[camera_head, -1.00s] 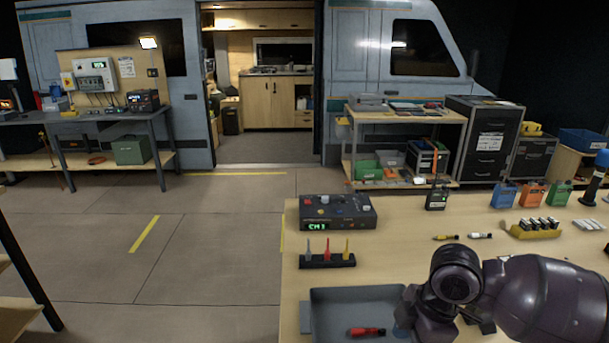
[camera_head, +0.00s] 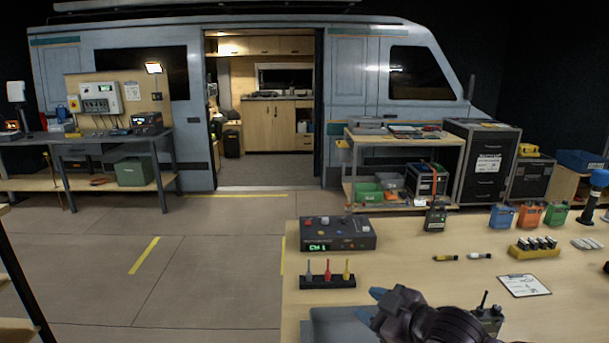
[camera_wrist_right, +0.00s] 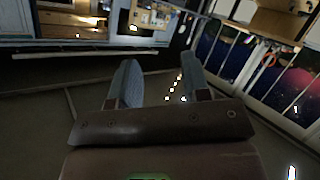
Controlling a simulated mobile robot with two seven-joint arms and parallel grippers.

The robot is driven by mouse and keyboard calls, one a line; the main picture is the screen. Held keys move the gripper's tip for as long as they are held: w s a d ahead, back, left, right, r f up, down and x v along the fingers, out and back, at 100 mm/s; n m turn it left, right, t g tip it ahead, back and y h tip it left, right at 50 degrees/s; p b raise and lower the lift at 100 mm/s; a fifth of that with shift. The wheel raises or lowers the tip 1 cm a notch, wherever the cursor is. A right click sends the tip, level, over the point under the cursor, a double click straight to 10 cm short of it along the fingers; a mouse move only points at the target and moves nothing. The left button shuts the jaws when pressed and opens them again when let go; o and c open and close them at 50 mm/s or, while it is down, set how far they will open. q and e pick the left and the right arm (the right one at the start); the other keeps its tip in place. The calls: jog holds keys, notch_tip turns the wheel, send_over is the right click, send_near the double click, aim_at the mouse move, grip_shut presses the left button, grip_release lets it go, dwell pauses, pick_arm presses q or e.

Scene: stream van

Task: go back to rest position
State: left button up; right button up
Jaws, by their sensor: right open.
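My right gripper (camera_head: 371,302) shows low in the head view, over the front of the wooden table (camera_head: 400,262). It hovers at the right part of a grey-blue tray (camera_head: 332,322) and hides some of it. In the right wrist view, my right gripper (camera_wrist_right: 160,88) has its two grey fingers apart, with nothing between them. Beyond the fingers is dark floor. My left gripper is in neither view.
On the table stand a control box (camera_head: 337,234), a rack of small coloured tools (camera_head: 327,281), a clipboard (camera_head: 524,286) and a radio (camera_head: 487,317) close to my right arm. Open floor (camera_head: 210,270) lies left of the table.

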jog(key=s+d+f+m+t+h, duration=0.25)
jog(key=s+d+f+m, duration=0.2)
jog(key=f, duration=0.25)
jog(key=s+d+f+m+t+h, duration=0.1)
jog(key=s+d+f+m+h, duration=0.2)
jog(key=s+d+f, duration=0.3)
jog(key=s+d+f+m+g+h, duration=0.3)
jog(key=s+f, duration=0.9)
jog(key=s, duration=0.4)
jog(key=shift+d+f+m+g, duration=0.15)
jog(key=shift+d+m+g, duration=0.2)
jog(key=shift+d+m, duration=0.25)
